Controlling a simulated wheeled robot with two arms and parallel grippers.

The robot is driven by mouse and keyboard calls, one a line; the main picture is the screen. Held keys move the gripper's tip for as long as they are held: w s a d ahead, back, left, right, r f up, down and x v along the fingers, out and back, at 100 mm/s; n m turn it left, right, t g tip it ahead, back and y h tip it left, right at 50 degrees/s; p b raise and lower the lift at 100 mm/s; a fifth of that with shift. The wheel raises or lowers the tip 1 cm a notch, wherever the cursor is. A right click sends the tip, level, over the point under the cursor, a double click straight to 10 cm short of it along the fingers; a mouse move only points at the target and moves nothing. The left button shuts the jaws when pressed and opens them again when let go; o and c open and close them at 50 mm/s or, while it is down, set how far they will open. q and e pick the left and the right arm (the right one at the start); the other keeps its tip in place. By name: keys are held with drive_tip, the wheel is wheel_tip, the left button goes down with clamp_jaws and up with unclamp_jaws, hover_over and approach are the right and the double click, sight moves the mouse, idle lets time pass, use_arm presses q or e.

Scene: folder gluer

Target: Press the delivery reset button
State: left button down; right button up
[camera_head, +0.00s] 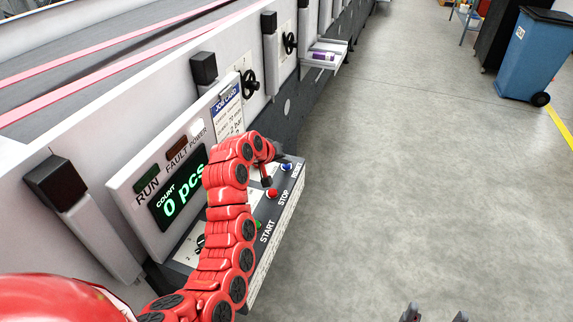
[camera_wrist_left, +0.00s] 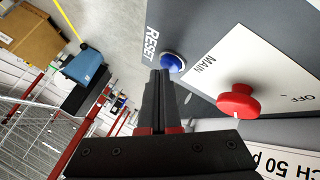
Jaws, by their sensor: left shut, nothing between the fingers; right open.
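The blue reset button (camera_head: 286,167) sits at the far end of the control panel, beside the word RESET. It also shows in the left wrist view (camera_wrist_left: 173,63), in a silver ring. My left gripper (camera_wrist_left: 160,73) is shut and empty, with its tips right beside the blue button in that view. I cannot tell whether they touch it. In the head view the left gripper (camera_head: 266,181) is small and partly hidden by my red arm. My right gripper (camera_head: 435,316) is open at the bottom edge, over the floor, with only its fingertips showing.
A red stop button (camera_head: 272,193) and a green start button (camera_head: 259,225) share the panel. A red MAIN knob (camera_wrist_left: 238,101) stands close to the left gripper. The display (camera_head: 178,190) reads 0 pcs. Open floor lies right; a blue bin (camera_head: 535,55) stands far back.

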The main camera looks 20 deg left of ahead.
sight(285, 167)
use_arm(q)
drive_tip(key=shift+r, duration=0.5)
drive_tip(key=shift+r+p, duration=0.6)
drive_tip(key=shift+r, duration=1.95)
drive_tip(key=shift+f, duration=0.1)
